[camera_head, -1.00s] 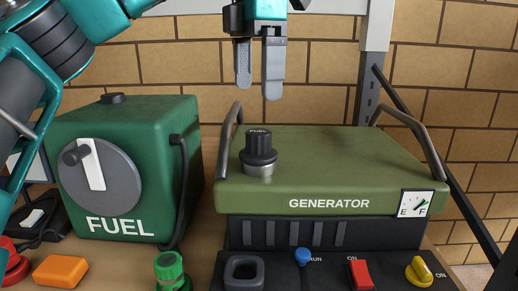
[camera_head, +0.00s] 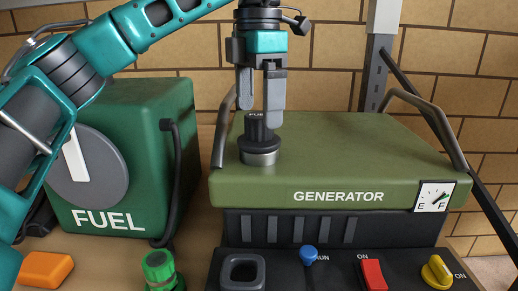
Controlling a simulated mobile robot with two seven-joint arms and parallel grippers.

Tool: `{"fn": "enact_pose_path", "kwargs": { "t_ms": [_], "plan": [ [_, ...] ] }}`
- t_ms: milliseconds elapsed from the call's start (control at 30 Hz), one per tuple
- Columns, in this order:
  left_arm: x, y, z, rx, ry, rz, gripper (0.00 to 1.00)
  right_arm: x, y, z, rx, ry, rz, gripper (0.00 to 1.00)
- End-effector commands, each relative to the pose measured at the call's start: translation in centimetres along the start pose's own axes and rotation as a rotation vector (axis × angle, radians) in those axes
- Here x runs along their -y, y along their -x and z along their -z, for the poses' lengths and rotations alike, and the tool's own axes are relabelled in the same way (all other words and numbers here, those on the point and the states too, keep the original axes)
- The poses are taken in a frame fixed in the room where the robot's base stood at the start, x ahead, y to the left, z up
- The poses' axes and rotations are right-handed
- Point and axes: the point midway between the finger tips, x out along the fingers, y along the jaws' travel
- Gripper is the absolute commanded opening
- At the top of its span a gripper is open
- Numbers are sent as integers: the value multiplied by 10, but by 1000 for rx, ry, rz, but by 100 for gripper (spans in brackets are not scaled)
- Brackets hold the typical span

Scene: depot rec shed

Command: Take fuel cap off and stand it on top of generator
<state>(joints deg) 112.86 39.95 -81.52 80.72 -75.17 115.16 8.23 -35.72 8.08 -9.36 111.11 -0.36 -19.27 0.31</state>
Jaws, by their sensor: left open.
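The black ribbed fuel cap (camera_head: 257,135) stands upright on its metal neck (camera_head: 259,156) at the left of the generator's green top (camera_head: 350,150). Its lettering is partly covered. My left gripper (camera_head: 260,115) points straight down with its two grey fingers apart and empty. Its tips are at the height of the cap's upper part in the picture, and the right finger overlaps the cap's right edge. I cannot tell whether either finger touches the cap. My right gripper is not in view.
A green fuel box (camera_head: 150,115) with a grey dial (camera_head: 100,180) stands left, partly behind my arm. Bent handles (camera_head: 222,130) rise at both sides of the generator top, whose middle and right are bare. A control panel (camera_head: 335,265) with coloured switches lies in front.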

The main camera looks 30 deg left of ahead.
Motion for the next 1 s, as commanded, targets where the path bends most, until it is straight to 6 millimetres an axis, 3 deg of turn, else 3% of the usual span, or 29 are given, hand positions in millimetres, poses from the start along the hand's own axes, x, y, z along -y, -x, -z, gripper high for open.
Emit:
{"fn": "enact_pose_path", "kwargs": {
  "t_ms": [300, 600, 1000],
  "plan": [
    [-2, -44, -2, -1, 1, 1, 100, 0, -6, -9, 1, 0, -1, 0],
    [-2, -50, -2, 0, 1, 1, 100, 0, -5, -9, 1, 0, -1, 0],
    [-2, -49, -2, 0, 0, 0, 63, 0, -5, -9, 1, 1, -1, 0]
  ]
}}
